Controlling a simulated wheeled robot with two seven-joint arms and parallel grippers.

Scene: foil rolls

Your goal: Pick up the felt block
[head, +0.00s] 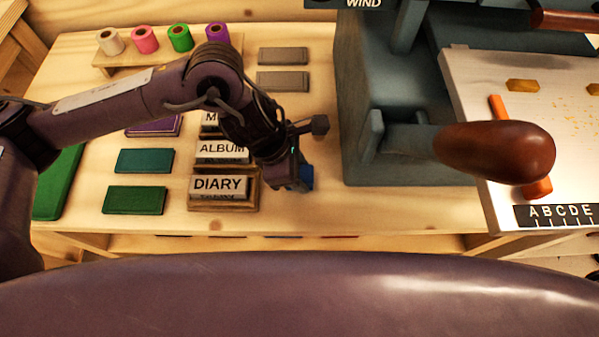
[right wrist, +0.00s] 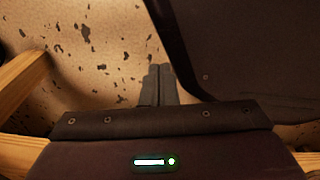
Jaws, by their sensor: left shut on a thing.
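My left gripper (head: 300,181) is over the front of the table, to the right of the DIARY block. A small blue block (head: 307,177) shows at its fingertips, partly hidden by the gripper; I take it to be the felt block. The left gripper is shut on it. I cannot tell whether the block touches the tabletop. My right gripper (right wrist: 160,84) shows only in the right wrist view, its two grey fingers together with nothing visible between them.
A grey-blue press (head: 390,165) with a large brown handle (head: 495,152) stands to the right. The DIARY block (head: 219,187) and ALBUM block (head: 222,150) sit close left of my gripper. Coloured foil rolls (head: 180,38) stand at the back left. Bare table lies in front of the press.

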